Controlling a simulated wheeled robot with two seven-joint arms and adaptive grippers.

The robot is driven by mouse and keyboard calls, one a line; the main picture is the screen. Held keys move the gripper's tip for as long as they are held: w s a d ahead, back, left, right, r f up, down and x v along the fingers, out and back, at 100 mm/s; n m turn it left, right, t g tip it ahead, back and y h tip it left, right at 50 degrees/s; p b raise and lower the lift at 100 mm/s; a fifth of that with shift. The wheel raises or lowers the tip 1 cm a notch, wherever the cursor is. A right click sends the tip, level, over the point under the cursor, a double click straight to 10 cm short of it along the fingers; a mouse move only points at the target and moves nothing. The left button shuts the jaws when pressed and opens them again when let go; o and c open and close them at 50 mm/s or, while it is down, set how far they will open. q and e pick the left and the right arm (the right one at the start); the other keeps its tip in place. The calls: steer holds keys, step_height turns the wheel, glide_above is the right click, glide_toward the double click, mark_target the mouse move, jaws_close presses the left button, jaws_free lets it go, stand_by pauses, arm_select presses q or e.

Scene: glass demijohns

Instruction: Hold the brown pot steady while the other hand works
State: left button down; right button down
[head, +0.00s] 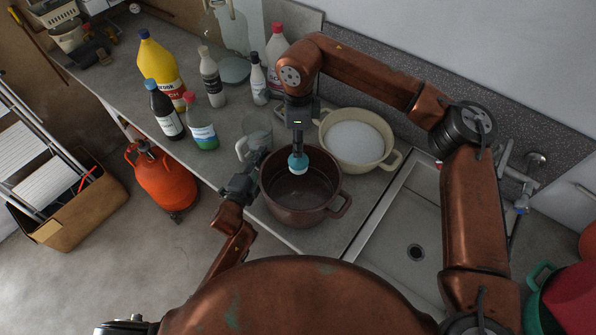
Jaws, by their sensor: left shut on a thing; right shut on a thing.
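The brown pot (306,216) stands upright on the grey counter, near its front edge and left of the sink. Its right handle shows; the left handle is hidden by my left gripper. My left gripper (255,169) is shut on the pot's left side. My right gripper (298,125) is above the pot, shut on a dark-handled brush (298,161) with a teal and white head. The brush points down into the pot opening. I cannot tell whether its head touches the inside wall.
A cream pot (387,154) with a white content stands behind right. A glass mug (243,147) is close behind my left gripper. Several bottles, one yellow (160,68), stand at left. The sink (400,222) lies right. An orange gas cylinder (165,182) is on the floor.

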steer(key=shift+w+d+f, duration=0.1)
steer(key=shift+w+d, duration=0.45)
steer(key=shift+w, duration=0.35)
step_height(320, 180, down, 15)
steer(key=shift+f, duration=0.15)
steer(key=shift+f, duration=0.3)
stand_by(0.7)
steer(key=shift+f, duration=0.6)
steer(key=shift+s+a, duration=0.5)
steer(key=shift+s, duration=0.4)
steer(key=shift+s+a, duration=0.45)
steer(key=shift+s, duration=0.45)
stand_by(0.3)
